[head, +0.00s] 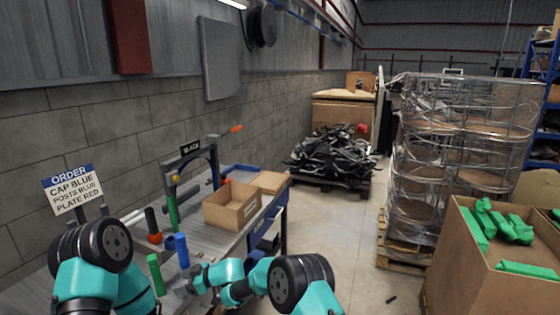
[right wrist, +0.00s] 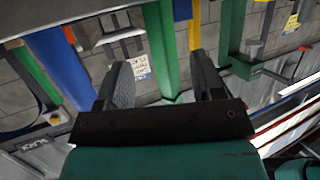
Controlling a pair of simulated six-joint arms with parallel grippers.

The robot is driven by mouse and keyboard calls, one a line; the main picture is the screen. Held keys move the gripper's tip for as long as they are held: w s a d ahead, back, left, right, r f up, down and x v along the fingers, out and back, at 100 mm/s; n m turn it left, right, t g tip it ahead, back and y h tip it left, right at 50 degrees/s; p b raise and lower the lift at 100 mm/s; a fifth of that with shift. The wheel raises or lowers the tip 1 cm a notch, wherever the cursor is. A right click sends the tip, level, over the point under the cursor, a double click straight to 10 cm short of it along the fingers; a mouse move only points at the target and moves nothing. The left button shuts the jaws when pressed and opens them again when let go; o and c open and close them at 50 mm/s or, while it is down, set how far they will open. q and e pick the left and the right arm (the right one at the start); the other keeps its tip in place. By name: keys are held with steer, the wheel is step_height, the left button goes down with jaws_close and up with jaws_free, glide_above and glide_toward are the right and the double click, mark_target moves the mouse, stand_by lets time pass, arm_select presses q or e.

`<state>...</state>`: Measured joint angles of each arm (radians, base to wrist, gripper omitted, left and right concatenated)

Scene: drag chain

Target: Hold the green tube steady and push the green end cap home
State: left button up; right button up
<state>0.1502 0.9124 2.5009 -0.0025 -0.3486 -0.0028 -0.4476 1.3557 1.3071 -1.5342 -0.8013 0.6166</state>
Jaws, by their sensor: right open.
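A short green tube (head: 156,274) stands upright near the front of the bench, just left of a blue tube (head: 182,250). A longer green post (head: 172,210) stands further back, below the "BLACK" sign. My right gripper (head: 193,279) is low, to the right of the short green tube. In the right wrist view its jaws (right wrist: 163,82) are open, with a green tube (right wrist: 160,45) showing in the gap; I cannot tell whether it lies between the fingers or beyond them. I cannot make out a separate green end cap. My left gripper is out of view behind my left arm.
A cardboard box (head: 232,207) and a blue tray (head: 240,170) sit toward the far end of the bench. A grey frame (head: 212,155) rises behind the tubes. An order sign (head: 72,188) stands at the left. A floor carton (head: 490,270) with green pieces is far right.

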mark_target(165, 293)
steer(key=shift+x, duration=4.25)
steer(key=shift+c, duration=0.2)
steer(key=c, duration=0.5)
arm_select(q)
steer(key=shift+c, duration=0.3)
arm_select(e)
steer(key=shift+c, duration=0.3)
